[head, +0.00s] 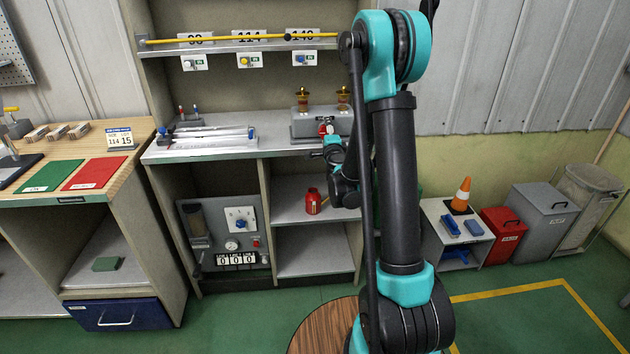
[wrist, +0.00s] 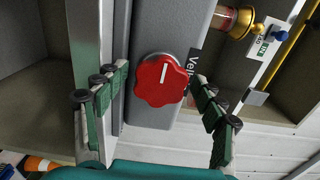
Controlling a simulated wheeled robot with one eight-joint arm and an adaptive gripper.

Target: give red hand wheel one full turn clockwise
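The red hand wheel (wrist: 160,82) has a lobed rim and a short white mark, which points nearly straight up in the wrist view. It sits on the front of a grey housing (wrist: 150,118). In the head view a small part of the red wheel (head: 326,130) shows on the grey box on the counter. My gripper (wrist: 163,76) is open, with one finger to the left of the wheel and one to the right. Gaps show between both fingers and the rim. In the head view my gripper (head: 325,147) is in front of the box, partly hidden by my arm.
Brass-topped fittings (head: 303,99) stand on the box. A yellow rod (head: 240,38) runs along the shelf above. A red bottle (head: 313,201) stands on the shelf below. A gauge panel (head: 225,235) is at the lower left. A label partly shows beside the wheel.

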